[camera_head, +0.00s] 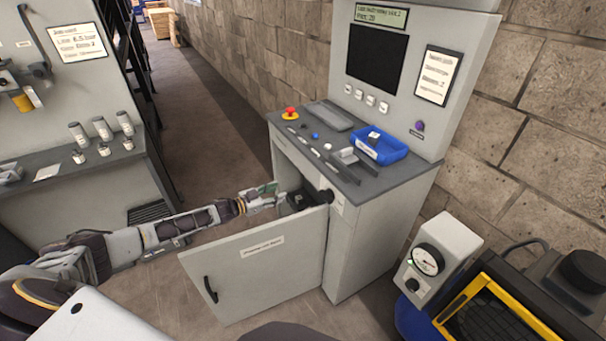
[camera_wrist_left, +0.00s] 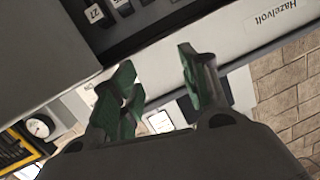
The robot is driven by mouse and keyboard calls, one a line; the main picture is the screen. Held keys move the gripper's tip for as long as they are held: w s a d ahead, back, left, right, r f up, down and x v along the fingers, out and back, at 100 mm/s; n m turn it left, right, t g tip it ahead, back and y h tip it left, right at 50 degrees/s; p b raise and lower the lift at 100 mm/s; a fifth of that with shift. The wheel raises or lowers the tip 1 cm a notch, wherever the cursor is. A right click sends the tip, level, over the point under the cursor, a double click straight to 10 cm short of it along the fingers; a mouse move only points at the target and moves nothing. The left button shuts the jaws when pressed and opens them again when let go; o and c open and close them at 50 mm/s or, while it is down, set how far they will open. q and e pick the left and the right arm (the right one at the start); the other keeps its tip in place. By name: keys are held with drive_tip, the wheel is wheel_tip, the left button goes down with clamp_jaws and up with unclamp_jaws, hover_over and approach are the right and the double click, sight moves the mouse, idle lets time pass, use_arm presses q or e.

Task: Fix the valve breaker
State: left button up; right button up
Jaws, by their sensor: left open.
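In the head view, the grey control cabinet (camera_head: 352,240) stands with its lower door (camera_head: 262,270) swung open toward me. My left gripper (camera_head: 270,190) is at the cabinet's opening, above the door's top edge, near a dark unit (camera_head: 298,199) inside. In the left wrist view, the green-padded fingers of my left gripper (camera_wrist_left: 156,70) are apart with nothing between them. Beyond them is a pale panel edge marked "Hazelvolt" (camera_wrist_left: 240,30) and a row of black switches (camera_wrist_left: 125,8) with number labels, one reading 27. The row is cut off by the frame, so I cannot tell which is the valve breaker.
The cabinet's worktop holds a red-and-yellow stop button (camera_head: 290,113) and a blue bin (camera_head: 379,148). A gauge box (camera_head: 437,258) and a yellow-framed machine (camera_head: 500,310) stand at the right. Another bench (camera_head: 80,185) is at the left, with an open aisle (camera_head: 205,110) behind.

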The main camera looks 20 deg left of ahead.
use_arm(q)
drive_tip(key=d+r+h, duration=0.1)
drive_tip(key=s+d+r+h, duration=0.1)
drive_tip(key=r+h, duration=0.1)
drive_tip(key=shift+s+d+r, duration=0.25)
drive_tip(key=shift+d+r, duration=0.15)
use_arm(e)
drive_tip(key=w, duration=0.1)
drive_tip(key=w+t, duration=0.1)
drive_tip(key=w, duration=0.1)
drive_tip(key=shift+a, duration=0.3)
use_arm(q)
drive_tip(key=shift+r, duration=0.1)
